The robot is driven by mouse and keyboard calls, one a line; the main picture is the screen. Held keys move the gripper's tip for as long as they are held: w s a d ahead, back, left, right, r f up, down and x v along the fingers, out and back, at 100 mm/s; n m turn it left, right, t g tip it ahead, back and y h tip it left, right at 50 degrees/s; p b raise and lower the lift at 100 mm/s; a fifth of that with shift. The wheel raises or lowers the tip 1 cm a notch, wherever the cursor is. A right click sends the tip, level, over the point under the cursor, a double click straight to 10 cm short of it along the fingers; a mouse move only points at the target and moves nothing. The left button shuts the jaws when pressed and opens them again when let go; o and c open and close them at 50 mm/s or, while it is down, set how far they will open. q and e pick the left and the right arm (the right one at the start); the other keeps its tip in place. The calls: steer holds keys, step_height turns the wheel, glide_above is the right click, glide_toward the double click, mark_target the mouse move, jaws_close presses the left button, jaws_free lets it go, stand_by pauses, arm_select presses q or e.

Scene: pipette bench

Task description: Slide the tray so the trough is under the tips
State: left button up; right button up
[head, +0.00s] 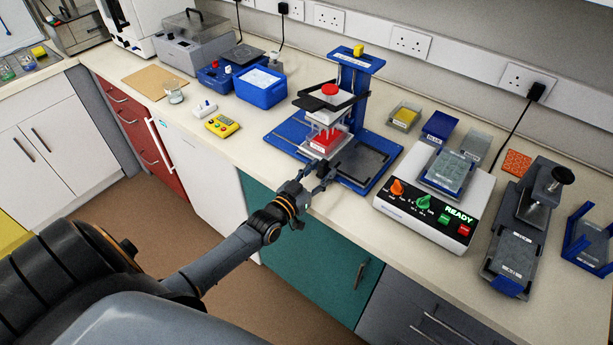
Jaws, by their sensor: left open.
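A blue pipetting stand (358,88) stands on the bench in the middle of the head view. Its white head (326,117), topped by a red knob (330,90), carries pale tips pointing down. Below them is a red and white trough-like piece (322,145); I cannot tell whether it lies exactly under the tips. To its right is a dark empty-looking tray area (364,161) on the blue base. My left gripper (322,178) is open at the front edge of the base, just in front of the red and white piece. Contact with the tray is unclear. My right gripper is out of view.
A white device with a READY display (432,205) stands to the right of the stand. A blue box (261,88) and a yellow timer (222,125) are to the left. A dark press-like device (525,225) is far right.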

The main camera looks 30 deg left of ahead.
arm_select(q)
steer(key=s, duration=1)
steer(key=shift+a, duration=0.25)
steer(key=s+d+f+m+g+h, duration=0.1)
steer(key=s+d+f+g, duration=0.3)
steer(key=s+d+g, duration=0.45)
steer(key=s+d+g+y, duration=0.25)
steer(key=s+g, duration=0.35)
steer(key=s, duration=0.8)
step_height(320, 180, down, 28)
steer(key=s+g+b, duration=0.1)
steer(key=b, duration=0.2)
steer(key=s+a+f+g+b, duration=0.1)
steer(key=s+a+f+b, duration=0.1)
steer(key=s+f, duration=1.4)
steer(key=shift+s+a+f, duration=0.35)
steer(key=shift+s+f, duration=0.05)
steer(key=shift+f, duration=0.55)
